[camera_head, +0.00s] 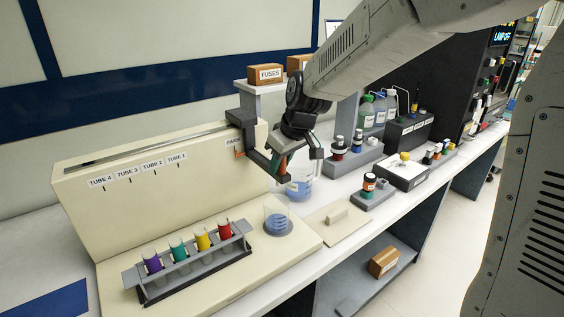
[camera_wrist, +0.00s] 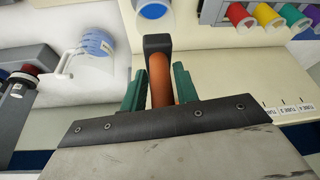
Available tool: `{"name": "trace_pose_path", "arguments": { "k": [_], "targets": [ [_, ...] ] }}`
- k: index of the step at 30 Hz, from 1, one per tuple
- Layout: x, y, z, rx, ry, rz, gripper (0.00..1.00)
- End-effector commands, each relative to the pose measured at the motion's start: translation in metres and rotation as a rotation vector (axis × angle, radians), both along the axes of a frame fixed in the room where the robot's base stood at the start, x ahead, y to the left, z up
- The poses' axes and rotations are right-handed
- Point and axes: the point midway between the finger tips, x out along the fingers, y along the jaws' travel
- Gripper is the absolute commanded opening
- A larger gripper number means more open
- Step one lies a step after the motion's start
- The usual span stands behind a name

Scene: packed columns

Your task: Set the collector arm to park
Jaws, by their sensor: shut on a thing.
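The fraction collector (camera_head: 170,192) is a cream unit with a slotted back panel labelled TUBE 4 to TUBE 1, and a partly hidden label (camera_head: 232,142) starting "PA" at the right. The dark collector arm (camera_head: 257,158) hangs from the slot's right end, beside that label, with an orange mark near it. My gripper (camera_head: 298,160) is at the arm's front end. In the wrist view, its green fingers (camera_wrist: 157,88) are shut around an orange handle (camera_wrist: 160,75) under a dark end block (camera_wrist: 158,43). The handle's lower part is hidden by my gripper.
A grey rack (camera_head: 190,264) with purple, teal, yellow and red-capped tubes stands on the base. A beaker (camera_head: 277,217) with blue liquid stands right of it. A jug (camera_head: 299,183) is behind my gripper. A shelf with a FUSES box (camera_head: 265,74) rises behind.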

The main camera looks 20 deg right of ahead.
Motion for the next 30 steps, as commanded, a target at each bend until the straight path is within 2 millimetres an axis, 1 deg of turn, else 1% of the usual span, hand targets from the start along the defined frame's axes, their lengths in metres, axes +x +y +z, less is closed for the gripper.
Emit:
{"name": "trace_pose_path", "arguments": {
  "k": [3,4,5,12,15,17,24,27,30],
  "targets": [
    [0.000,-0.002,0.000,-0.002,-0.001,-0.001,0.00],
    [0.000,-0.002,0.000,-0.002,-0.001,-0.002,0.38],
    [0.000,-0.002,0.000,-0.002,-0.001,-0.002,0.41],
    [0.000,-0.001,0.000,-0.001,-0.001,-0.002,0.41],
    [-0.001,-0.002,0.004,-0.001,-0.002,-0.002,0.41],
    [-0.003,-0.003,0.011,0.000,-0.004,-0.003,0.41],
    [-0.016,-0.012,0.048,-0.001,-0.004,-0.002,0.41],
    [-0.021,-0.015,0.061,-0.002,-0.003,-0.002,0.41],
    [-0.023,-0.017,0.069,-0.001,-0.002,-0.003,0.41]
  ]
}}
